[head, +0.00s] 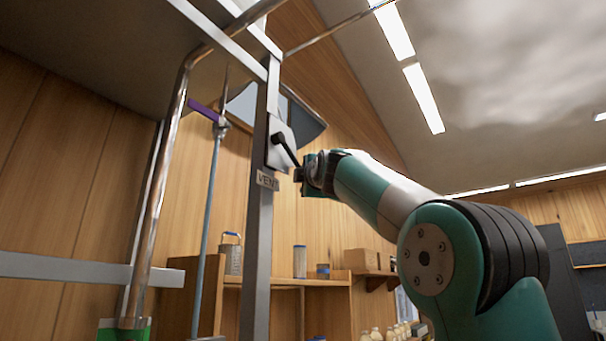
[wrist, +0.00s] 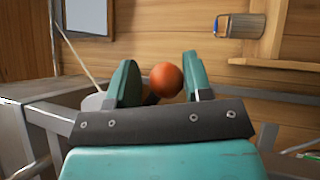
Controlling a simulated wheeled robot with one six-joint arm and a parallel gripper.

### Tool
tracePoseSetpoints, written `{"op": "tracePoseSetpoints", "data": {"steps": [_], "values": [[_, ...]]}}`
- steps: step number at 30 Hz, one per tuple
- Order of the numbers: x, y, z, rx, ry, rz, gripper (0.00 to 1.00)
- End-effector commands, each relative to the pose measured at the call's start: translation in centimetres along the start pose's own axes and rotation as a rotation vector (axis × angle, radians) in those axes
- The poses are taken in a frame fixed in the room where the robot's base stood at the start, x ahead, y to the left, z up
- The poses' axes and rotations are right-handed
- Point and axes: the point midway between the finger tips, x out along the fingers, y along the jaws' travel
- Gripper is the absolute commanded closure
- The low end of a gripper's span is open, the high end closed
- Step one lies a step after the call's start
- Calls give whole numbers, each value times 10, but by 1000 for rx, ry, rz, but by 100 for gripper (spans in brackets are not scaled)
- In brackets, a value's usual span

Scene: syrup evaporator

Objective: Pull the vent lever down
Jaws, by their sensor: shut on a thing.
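The vent lever (head: 289,152) is a black bar on a light plate (head: 275,158) fixed to a grey metal post, above a VENT label (head: 267,180). It slopes down to the right from its pivot, and its outer end meets my gripper (head: 305,176). In the wrist view, an orange-red ball knob (wrist: 166,80) sits between the two green fingers of my gripper (wrist: 160,82), which is shut on it. In the head view, the knob is hidden by the gripper.
A wooden shelf (head: 318,282) with jars is behind and below. A metal pan structure (head: 110,50) overhangs at upper left. The room right of my arm looks open.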

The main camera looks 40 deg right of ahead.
Motion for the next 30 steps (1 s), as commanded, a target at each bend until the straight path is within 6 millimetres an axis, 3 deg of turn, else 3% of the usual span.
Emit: {"op": "tracePoseSetpoints", "data": {"steps": [19, 20, 22, 30], "values": [[-2, -6, 2, 25, -11, -35, 97], [-2, -6, 2, 25, -11, -35, 47], [-2, -6, 2, 25, -12, -34, 31], [-3, -5, 4, 28, -15, -31, 29]]}}
